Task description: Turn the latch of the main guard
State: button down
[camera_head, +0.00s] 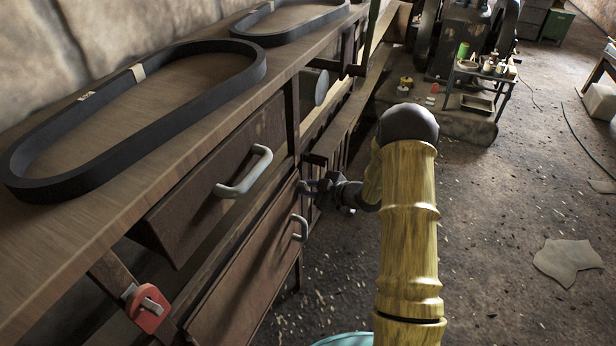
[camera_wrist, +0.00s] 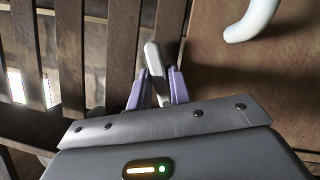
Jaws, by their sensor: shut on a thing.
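In the wrist view, my gripper (camera_wrist: 158,90) has its two purple fingers closed around a pale grey lever (camera_wrist: 153,62), which looks like the latch. The lever stands almost upright in the picture, leaning slightly, in front of brown slats (camera_wrist: 72,50) that seem to be part of the guard. Its lower end is partly hidden between the fingers. In the head view, my gripper (camera_head: 312,188) is at the right end of the workbench front, just beyond the lower door. The lever cannot be made out there.
A curved grey handle (camera_head: 300,228) on the lower door is close to my gripper; it also shows in the wrist view (camera_wrist: 250,22). A drawer handle (camera_head: 243,172) juts out nearer. A red block (camera_head: 148,308) hangs lower left. Black belts (camera_head: 200,45) lie on the bench. Floor (camera_head: 510,200) to the right is mostly clear.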

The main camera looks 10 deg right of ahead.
jog(key=m+p, duration=0.1)
jog(key=p, duration=0.1)
jog(key=g+p, duration=0.1)
jog(key=p, duration=0.1)
jog(key=shift+r+m+y, duration=0.25)
jog(key=shift+m+y, duration=0.05)
jog(key=shift+m, duration=0.1)
jog(key=shift+d+f+m+g+p, duration=0.1)
jog(key=shift+f+m+g+p, duration=0.1)
jog(key=shift+m+g+p, duration=0.45)
jog(key=shift+w+t, duration=0.1)
jog(key=shift+t, duration=0.15)
jog(key=c, duration=1.4)
grip_release()
jog(key=shift+y, duration=0.3)
jog(key=shift+a+f, duration=0.1)
jog(key=shift+a, duration=0.1)
jog(key=shift+p, duration=0.3)
